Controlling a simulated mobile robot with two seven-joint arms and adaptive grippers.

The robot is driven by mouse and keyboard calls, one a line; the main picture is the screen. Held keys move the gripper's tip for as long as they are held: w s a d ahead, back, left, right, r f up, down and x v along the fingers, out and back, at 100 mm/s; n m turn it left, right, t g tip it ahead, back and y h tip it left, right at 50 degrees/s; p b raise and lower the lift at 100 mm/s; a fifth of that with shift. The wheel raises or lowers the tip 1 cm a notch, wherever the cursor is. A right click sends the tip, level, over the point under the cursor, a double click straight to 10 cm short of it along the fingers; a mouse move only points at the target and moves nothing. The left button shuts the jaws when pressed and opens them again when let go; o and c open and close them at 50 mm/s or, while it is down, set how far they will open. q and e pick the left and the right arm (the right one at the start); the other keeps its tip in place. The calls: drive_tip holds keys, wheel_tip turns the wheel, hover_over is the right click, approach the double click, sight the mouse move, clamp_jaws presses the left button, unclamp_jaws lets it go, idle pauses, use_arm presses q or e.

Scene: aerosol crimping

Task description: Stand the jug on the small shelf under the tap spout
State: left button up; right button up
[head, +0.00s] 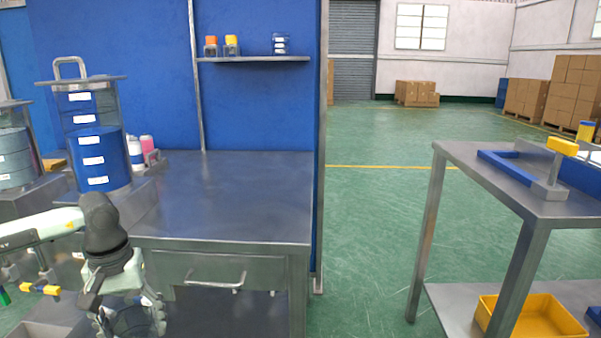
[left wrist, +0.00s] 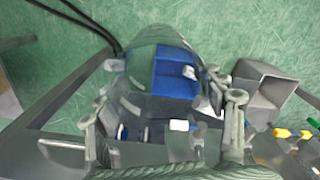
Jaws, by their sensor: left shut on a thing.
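My left gripper (head: 128,306) is at the lower left of the head view, in front of the bench. It is shut on a clear, see-through jug (head: 133,321), whose lower part is cut off by the picture edge. In the left wrist view the jug (left wrist: 150,85) sits between the two fingers (left wrist: 165,112), with blue showing in or through it. Taps with yellow handles (head: 40,289) are left of the gripper; yellow parts (left wrist: 290,133) also show at the right of the wrist view. I cannot make out the small shelf clearly. My right gripper is out of view.
The steel bench (head: 230,190) has a clear top and a drawer handle (head: 215,285). Blue drums (head: 100,160) stand at its left. A grey box-shaped metal part (left wrist: 265,85) is right of the jug. A steel cart (head: 470,165) stands at right; floor between is free.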

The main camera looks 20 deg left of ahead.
use_arm(q)
drive_tip(key=w+d+r+m, duration=0.1)
drive_tip(key=w+d+m, duration=0.2)
drive_tip(key=d, duration=0.8)
drive_tip(key=w+d+r+m, duration=0.1)
drive_tip(key=w+d+m, duration=0.2)
drive_tip(key=d, duration=0.9)
drive_tip(key=shift+w+d+r+m, duration=0.3)
drive_tip(key=shift+w+r+m, duration=0.1)
drive_tip(key=shift+w, duration=0.25)
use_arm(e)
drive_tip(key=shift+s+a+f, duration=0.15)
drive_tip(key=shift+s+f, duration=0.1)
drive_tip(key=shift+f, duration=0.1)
use_arm(q)
drive_tip(key=shift+f, duration=0.1)
